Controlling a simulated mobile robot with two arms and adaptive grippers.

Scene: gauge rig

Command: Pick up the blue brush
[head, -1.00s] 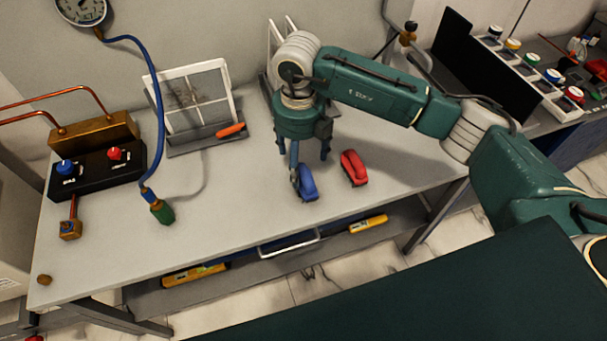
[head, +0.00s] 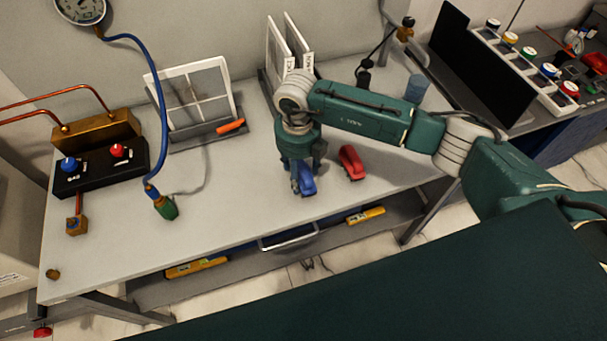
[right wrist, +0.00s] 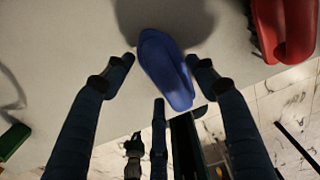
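The blue brush (head: 305,179) lies on the grey bench near its front edge. It also shows in the right wrist view (right wrist: 163,68), between the two fingers. My right gripper (head: 302,183) points down over the brush in the head view and partly covers it. In the right wrist view my right gripper (right wrist: 160,68) is open, one finger on each side of the brush, with a gap showing on both sides. My left gripper is not in view.
A red brush (head: 351,162) lies just right of the blue one. A blue hose with a green end (head: 166,208) lies further left. A black box with knobs (head: 100,168) stands at the left. The bench (head: 235,225) is clear between hose and brush.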

